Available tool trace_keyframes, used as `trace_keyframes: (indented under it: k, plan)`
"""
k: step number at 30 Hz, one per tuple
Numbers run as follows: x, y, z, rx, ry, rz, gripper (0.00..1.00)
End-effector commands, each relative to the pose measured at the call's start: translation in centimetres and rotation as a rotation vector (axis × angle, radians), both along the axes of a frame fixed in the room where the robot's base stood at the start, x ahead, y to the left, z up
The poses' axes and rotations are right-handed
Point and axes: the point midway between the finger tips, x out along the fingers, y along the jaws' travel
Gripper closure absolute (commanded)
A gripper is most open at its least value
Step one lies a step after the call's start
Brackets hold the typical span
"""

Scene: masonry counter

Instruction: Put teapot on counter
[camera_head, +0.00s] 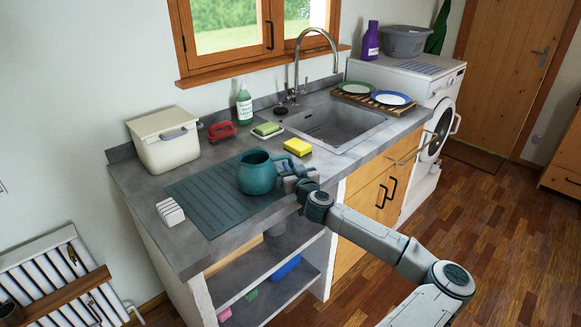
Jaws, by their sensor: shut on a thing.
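The teal teapot (257,174) is upright at the drying mat's right part, over the grey counter (222,157). I cannot tell whether its base touches the mat or is slightly above it. My gripper (291,172) reaches in from the right and is shut on the teapot at its right side. The gripper hides that side of the teapot, so its exact hold does not show.
The ribbed mat (212,200) has bare space left of the teapot. A white slotted holder (170,212) stands at its left. A yellow sponge (297,147), a green sponge (267,128), a red brush (221,130) and a cream bin (163,140) stand behind. The sink (335,123) is at right.

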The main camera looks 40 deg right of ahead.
Motion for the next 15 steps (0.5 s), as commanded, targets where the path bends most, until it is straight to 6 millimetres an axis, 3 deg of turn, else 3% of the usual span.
trace_keyframes:
  k: [11, 12, 13, 15]
  plan:
    - [-0.01, 0.00, -0.33, 0.000, -0.002, 0.000, 1.00]
    - [0.00, -0.01, -0.29, 0.001, 0.000, 0.000, 0.76]
    - [0.00, -0.01, -0.28, 0.001, 0.000, 0.000, 0.68]
    - [0.00, 0.00, -0.27, 0.001, 0.000, 0.000, 0.65]
